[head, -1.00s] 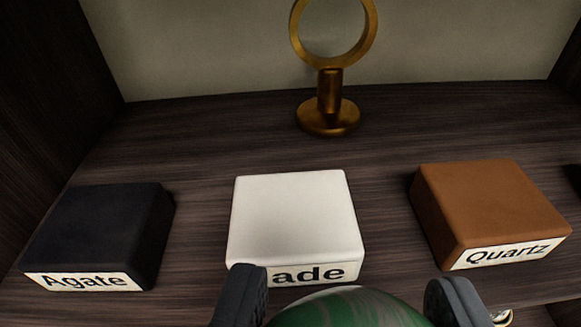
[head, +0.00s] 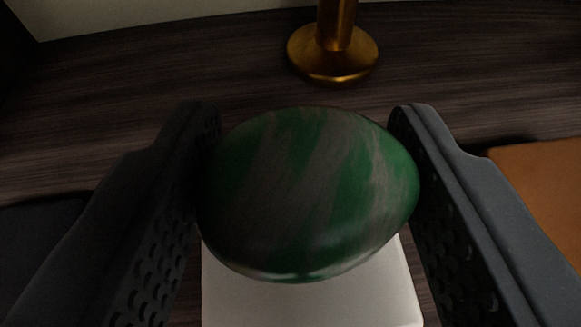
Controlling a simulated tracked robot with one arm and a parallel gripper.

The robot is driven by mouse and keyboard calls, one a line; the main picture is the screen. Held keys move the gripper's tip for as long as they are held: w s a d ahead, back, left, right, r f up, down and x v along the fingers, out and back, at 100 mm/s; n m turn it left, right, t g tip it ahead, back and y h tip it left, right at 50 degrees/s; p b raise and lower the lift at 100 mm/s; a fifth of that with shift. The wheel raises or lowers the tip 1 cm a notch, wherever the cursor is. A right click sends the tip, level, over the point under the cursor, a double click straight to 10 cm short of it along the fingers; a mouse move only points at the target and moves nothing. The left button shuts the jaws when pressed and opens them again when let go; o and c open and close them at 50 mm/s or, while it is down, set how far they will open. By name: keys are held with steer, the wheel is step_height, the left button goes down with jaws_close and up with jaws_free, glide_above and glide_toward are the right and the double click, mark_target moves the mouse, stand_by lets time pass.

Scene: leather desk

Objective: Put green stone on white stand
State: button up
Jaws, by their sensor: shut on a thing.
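The green stone (head: 310,190) is a smooth oval with grey-brown streaks, in the middle of the head view. My gripper (head: 305,125) is shut on it, with one dark finger on each side. The white stand (head: 310,300) shows below and behind the stone, and the stone hides much of its top. I cannot tell how far the stone is above the stand, or whether they touch. The stand's label is out of view.
A brown stand (head: 545,185) is at the right edge, partly behind my right finger. A dark stand (head: 35,240) is at the left, partly behind my left finger. A brass base (head: 333,55) stands behind on the dark wood surface (head: 130,80).

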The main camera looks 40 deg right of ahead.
mark_target(302, 231)
steer(key=shift+f, duration=1.6)
steer(key=shift+f+b, duration=0.1)
steer(key=shift+b, duration=0.2)
steer(key=o, duration=1)
steer(key=shift+r, duration=0.2)
steer(key=shift+b+v, duration=1.75)
steer(key=shift+v, duration=4.2)
